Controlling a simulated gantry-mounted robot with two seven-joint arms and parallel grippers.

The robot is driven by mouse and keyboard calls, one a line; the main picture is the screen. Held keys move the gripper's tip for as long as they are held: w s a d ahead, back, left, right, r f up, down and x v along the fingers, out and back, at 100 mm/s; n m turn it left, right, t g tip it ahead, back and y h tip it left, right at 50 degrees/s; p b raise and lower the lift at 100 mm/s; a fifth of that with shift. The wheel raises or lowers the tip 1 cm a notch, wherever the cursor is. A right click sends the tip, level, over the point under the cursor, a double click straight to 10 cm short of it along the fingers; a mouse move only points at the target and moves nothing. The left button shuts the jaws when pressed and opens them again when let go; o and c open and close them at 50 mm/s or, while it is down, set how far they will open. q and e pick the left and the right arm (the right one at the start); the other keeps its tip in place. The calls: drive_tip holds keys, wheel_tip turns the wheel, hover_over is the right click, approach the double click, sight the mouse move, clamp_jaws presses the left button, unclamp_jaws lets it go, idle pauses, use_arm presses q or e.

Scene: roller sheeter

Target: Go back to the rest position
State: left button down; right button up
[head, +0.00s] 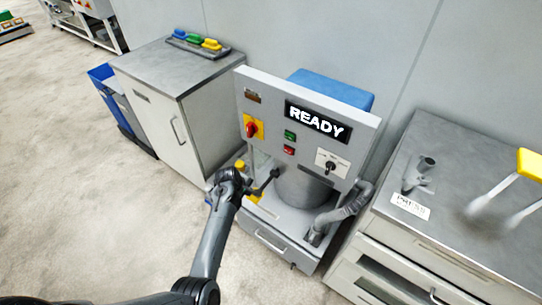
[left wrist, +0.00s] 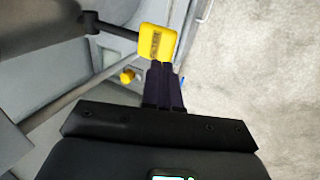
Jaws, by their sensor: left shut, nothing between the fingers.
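My left arm reaches up from the bottom of the head view to the grey machine (head: 320,175), whose display reads READY. My left gripper (head: 243,185) is at the machine's left front side, beside a dark lever (head: 268,182) and yellow parts. In the left wrist view the fingers (left wrist: 162,78) are shut together with nothing between them. Their tips are right at a yellow block (left wrist: 157,42) on a dark rod (left wrist: 115,29); I cannot tell whether they touch it. My right gripper is not in view.
A grey cabinet (head: 165,125) with coloured items (head: 200,42) stands left of the machine, with a blue bin (head: 101,74) beside it. A grey counter (head: 470,200) stands at right, with a yellow-topped object (head: 530,163) over it. The floor (head: 60,180) at left is clear.

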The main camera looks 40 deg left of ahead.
use_arm(q)
drive_tip(key=s+f+g, duration=0.2)
drive_tip(key=s+f, duration=0.6)
drive_tip(key=s, duration=0.2)
drive_tip(key=s+m+y, duration=0.2)
drive_tip(key=s+m, duration=0.2)
drive_tip(key=s, duration=0.7)
drive_tip(key=s+d+r+m+h, duration=0.1)
drive_tip(key=s+d+r+m, duration=0.35)
drive_tip(key=d, duration=0.25)
drive_tip(key=s+d+r+m, duration=0.3)
drive_tip(key=d+r+m, duration=0.2)
drive_tip(key=d+r, duration=0.15)
drive_tip(key=d+r+m+t+h, duration=0.1)
drive_tip(key=d+r+m, duration=0.55)
drive_tip(key=r, duration=0.25)
wheel_tip(320, 180, up, 37)
drive_tip(key=p, duration=3.7)
drive_tip(key=shift+s+d, duration=0.15)
drive_tip(key=shift+s, duration=0.05)
